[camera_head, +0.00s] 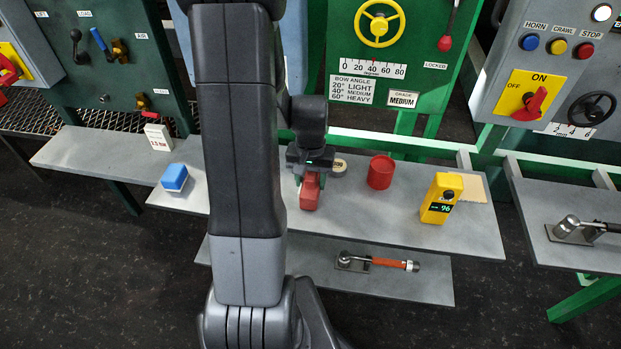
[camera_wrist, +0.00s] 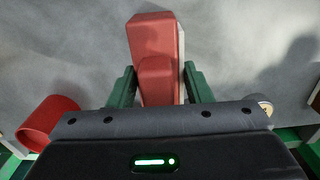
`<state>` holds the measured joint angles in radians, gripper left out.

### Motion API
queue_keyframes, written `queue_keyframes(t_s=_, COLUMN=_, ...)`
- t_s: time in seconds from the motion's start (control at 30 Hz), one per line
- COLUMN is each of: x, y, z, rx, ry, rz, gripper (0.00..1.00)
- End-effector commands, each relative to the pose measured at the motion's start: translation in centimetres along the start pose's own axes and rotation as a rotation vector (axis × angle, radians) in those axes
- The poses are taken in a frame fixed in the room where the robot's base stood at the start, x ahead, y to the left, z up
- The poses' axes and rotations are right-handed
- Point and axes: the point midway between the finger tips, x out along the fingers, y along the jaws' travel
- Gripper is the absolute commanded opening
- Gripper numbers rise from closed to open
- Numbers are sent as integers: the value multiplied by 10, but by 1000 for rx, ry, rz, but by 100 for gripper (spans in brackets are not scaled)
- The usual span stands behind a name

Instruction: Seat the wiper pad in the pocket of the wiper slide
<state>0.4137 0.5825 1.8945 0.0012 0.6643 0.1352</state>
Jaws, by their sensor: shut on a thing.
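My gripper (camera_head: 311,177) points down over the middle of the grey shelf. Its green fingers, also in the wrist view (camera_wrist: 160,88), are closed on either side of a red block (camera_head: 309,196). In the wrist view the red block (camera_wrist: 155,38) has a smaller red raised part and a pale strip along its right side. I cannot tell whether it touches the shelf, nor whether it is the wiper pad. A blue block with a white lower part (camera_head: 174,177) sits apart on the shelf's left. I cannot pick out the wiper slide or its pocket.
On the grey shelf (camera_head: 425,238) stand a red cup (camera_head: 380,172), a round roll (camera_head: 338,167) and a yellow device (camera_head: 441,198). A white box (camera_head: 158,137) stands on the left shelf. An orange-handled tool (camera_head: 385,263) lies on the lower shelf. Control panels rise behind.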

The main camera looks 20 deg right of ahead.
Motion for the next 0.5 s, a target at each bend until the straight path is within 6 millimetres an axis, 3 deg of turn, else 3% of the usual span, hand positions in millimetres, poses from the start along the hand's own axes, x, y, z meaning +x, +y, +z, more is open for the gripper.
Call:
queue_keyframes(t_s=0.23, x=5, y=0, z=0, rx=0, ry=0, rz=0, gripper=16)
queue_keyframes(t_s=0.27, x=3, y=0, z=0, rx=0, ry=0, rz=0, gripper=51)
queue_keyframes(t_s=0.3, x=3, y=0, z=0, rx=0, ry=0, rz=0, gripper=59)
queue_keyframes(t_s=0.37, x=3, y=0, z=0, rx=0, ry=0, rz=0, gripper=67)
queue_keyframes(t_s=0.5, x=3, y=0, z=0, rx=0, ry=0, rz=0, gripper=67)
